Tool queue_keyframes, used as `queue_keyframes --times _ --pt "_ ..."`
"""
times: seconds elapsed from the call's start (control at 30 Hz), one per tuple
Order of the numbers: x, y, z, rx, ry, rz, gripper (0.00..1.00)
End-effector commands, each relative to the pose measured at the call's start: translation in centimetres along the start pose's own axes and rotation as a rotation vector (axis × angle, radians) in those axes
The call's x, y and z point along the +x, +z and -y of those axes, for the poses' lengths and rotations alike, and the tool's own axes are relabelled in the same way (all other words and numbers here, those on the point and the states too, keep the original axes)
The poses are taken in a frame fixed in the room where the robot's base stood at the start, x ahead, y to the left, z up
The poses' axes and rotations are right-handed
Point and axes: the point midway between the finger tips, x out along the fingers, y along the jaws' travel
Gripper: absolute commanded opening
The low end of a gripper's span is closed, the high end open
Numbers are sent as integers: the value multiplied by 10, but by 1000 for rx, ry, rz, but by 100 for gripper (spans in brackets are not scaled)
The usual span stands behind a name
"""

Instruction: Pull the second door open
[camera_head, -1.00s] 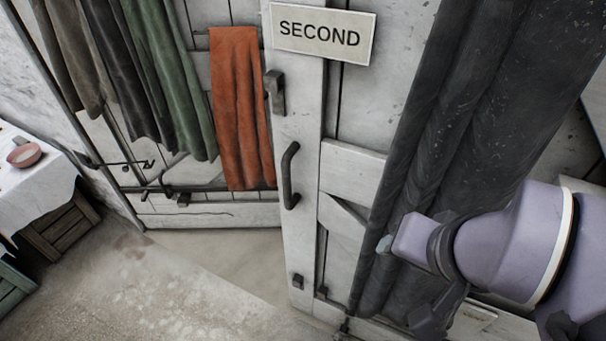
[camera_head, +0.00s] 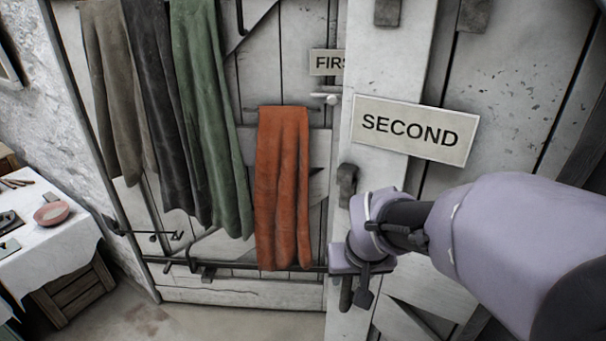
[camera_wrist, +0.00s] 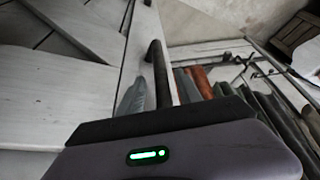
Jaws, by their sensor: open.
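The second door is white planked wood with a "SECOND" sign (camera_head: 409,132) on it, at the right of the head view. Its dark bar handle (camera_head: 346,293) shows below my gripper (camera_head: 350,262), which hides the handle's upper part. In the wrist view the handle (camera_wrist: 157,68) stands out from the pale door (camera_wrist: 60,95) and runs down between the grey-blue fingertips (camera_wrist: 160,92). My gripper is open around the handle, with a finger on each side. I cannot tell whether either finger touches it.
Another planked door with a partly hidden "FIRST" sign (camera_head: 328,63) stands behind to the left. An orange cloth (camera_head: 283,190) and a green cloth (camera_head: 212,110) hang there, beside darker ones.

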Motion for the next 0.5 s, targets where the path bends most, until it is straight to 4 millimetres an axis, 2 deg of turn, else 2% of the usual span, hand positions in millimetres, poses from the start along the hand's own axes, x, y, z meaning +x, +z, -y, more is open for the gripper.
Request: queue_keyframes --times 0.03,0.2,0.5 --pt "11 1 0 0 0 1 41" --pt "26 0 0 1 0 -1 41" --pt "27 -1 0 1 0 -1 40"
